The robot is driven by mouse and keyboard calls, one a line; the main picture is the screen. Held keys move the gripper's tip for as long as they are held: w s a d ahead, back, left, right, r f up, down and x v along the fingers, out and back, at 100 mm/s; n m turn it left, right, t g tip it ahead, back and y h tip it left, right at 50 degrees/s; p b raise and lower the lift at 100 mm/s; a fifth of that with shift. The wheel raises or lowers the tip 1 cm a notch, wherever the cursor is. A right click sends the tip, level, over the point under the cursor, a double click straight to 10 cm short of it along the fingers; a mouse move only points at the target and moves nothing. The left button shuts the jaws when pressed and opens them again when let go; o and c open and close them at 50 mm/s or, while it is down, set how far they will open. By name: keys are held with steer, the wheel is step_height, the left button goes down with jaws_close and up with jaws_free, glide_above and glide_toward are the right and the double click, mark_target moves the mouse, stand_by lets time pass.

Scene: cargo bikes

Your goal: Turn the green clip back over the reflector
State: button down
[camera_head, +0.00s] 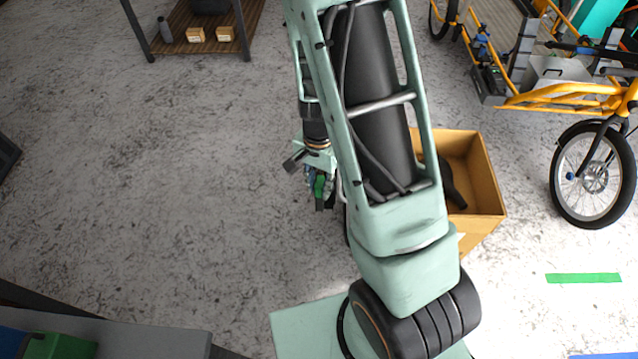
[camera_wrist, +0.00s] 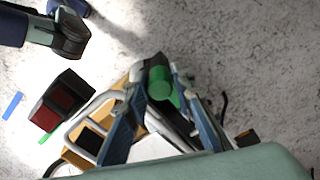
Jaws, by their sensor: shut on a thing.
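My gripper (camera_head: 318,190) hangs above the open floor, left of the cardboard box, partly behind my own arm. In the wrist view its two blue-padded fingers (camera_wrist: 158,80) are closed around a short green piece with a dark end, which looks like the green clip (camera_wrist: 161,84). The clip also shows as a small green spot in the head view (camera_head: 319,185). The piece is off the floor. I cannot make out the reflector for certain; a dark block with a dark red face (camera_wrist: 55,106) shows at left in the wrist view, and I cannot tell what it is.
An open cardboard box (camera_head: 483,190) with a dark object inside stands right of my arm. A yellow cargo bike (camera_head: 560,98) is at the upper right. A wooden shelf (camera_head: 205,30) stands at the back left. Green tape (camera_head: 583,278) lies on the floor. The left floor is clear.

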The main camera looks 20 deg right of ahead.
mark_target(320, 183)
steer(key=shift+w+d+r, duration=0.1)
steer(key=shift+w+d, duration=0.2)
steer(key=c, duration=1.7)
jaws_free()
steer(key=shift+c, duration=0.2)
steer(key=shift+s, duration=0.1)
steer(key=shift+a, duration=0.1)
steer(key=shift+r, duration=0.45)
step_height(320, 183, up, 11)
